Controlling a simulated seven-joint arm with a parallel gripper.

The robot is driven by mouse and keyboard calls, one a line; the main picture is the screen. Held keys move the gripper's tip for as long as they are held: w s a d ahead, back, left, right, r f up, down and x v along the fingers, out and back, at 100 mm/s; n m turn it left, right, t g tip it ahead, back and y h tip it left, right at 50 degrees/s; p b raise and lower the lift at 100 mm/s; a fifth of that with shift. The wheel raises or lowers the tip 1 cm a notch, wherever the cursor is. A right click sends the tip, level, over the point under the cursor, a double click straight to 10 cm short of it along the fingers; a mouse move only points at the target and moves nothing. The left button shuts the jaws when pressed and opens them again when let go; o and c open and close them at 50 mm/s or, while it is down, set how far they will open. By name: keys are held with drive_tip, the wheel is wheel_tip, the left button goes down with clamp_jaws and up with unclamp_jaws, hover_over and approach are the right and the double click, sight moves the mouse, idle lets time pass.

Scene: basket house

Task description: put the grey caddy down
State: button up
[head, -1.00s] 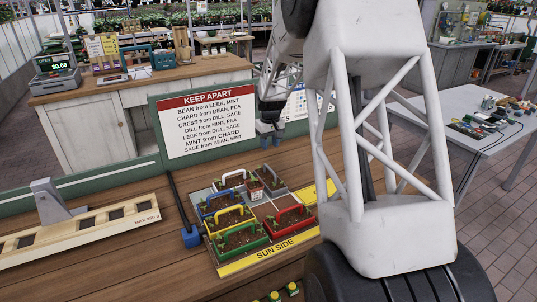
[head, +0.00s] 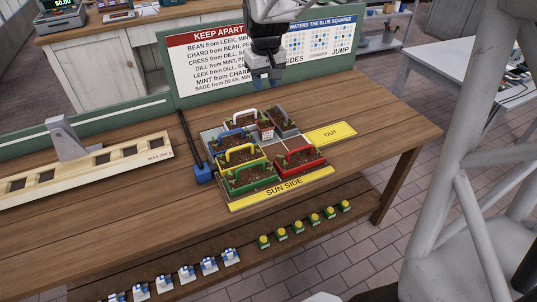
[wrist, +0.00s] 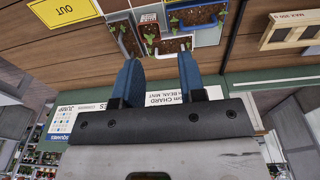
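The grey caddy (head: 285,122) sits upright at the back right of the planting tray (head: 208,136), with soil and small plants in it. It also shows in the wrist view (wrist: 124,38), beyond the left fingertip. My gripper (head: 264,84) is above and behind the tray's back edge. In the wrist view its two blue fingers (wrist: 160,68) are apart with nothing between them. It is clear of the caddy.
Beside the grey caddy are a white caddy (head: 241,124) and a small terracotta pot (head: 265,130). Blue, yellow, green and red (head: 299,162) caddies fill nearby squares. A yellow OUT mat (head: 331,133) lies right of the tray. A sign board (head: 205,60) stands behind.

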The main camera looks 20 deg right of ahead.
drive_tip(key=s+a, duration=0.4)
drive_tip(key=s, duration=0.5)
drive_tip(key=s+a+t, duration=0.1)
drive_tip(key=s+a, duration=0.2)
drive_tip(key=s, duration=0.7)
drive_tip(key=s+a, duration=0.4)
drive_tip(key=s, duration=0.5)
drive_tip(key=shift+s+a+r, duration=0.25)
drive_tip(key=shift+s+a, duration=0.05)
drive_tip(key=shift+s, duration=0.1)
